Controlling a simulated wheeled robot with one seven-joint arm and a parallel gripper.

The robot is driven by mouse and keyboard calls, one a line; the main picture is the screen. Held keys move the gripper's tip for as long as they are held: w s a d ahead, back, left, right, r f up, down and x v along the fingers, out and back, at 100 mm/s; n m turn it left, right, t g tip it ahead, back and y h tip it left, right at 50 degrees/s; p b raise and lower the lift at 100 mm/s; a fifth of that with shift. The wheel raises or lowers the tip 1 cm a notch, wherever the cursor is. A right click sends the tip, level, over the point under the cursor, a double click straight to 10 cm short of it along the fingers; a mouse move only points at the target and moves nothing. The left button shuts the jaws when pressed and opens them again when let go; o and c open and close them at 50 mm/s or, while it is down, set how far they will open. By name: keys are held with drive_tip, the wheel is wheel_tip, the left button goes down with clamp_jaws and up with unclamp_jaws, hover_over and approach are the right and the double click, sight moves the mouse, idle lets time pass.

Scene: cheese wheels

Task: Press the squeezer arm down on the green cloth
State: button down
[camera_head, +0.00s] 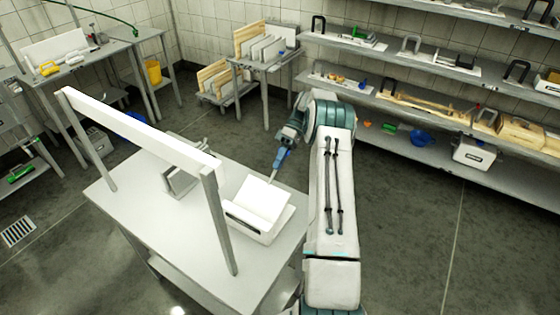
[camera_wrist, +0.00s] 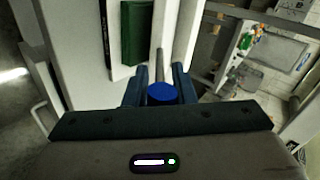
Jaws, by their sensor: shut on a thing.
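My gripper (camera_head: 279,165) is at the right edge of the white table, beside a white open-topped squeezer (camera_head: 250,225). In the wrist view, my gripper (camera_wrist: 160,72) has its two dark blue fingers closed around the squeezer arm (camera_wrist: 159,60), a thin grey rod with a round blue end. The rod runs away from the fingers along the squeezer's side. The green cloth (camera_wrist: 138,32) lies on the squeezer's pale surface, left of the rod and apart from my fingers. The cloth cannot be made out in the head view.
The white table (camera_head: 130,200) carries a raised white beam (camera_head: 140,130) on posts and a grey stand (camera_head: 180,182) left of the squeezer. Wall shelves (camera_head: 400,95) with tools are at the back right. The floor right of my arm is clear.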

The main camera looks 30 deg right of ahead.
drive_tip(key=c, duration=1.5)
unclamp_jaws()
drive_tip(key=shift+r, duration=0.1)
drive_tip(key=shift+r, duration=0.3)
drive_tip(key=s+d+r+b, duration=0.4)
drive_tip(key=s+d+r, duration=0.4)
drive_tip(key=r, duration=0.2)
drive_tip(key=shift+s+r+b, duration=0.2)
drive_tip(key=shift+s+b, duration=0.15)
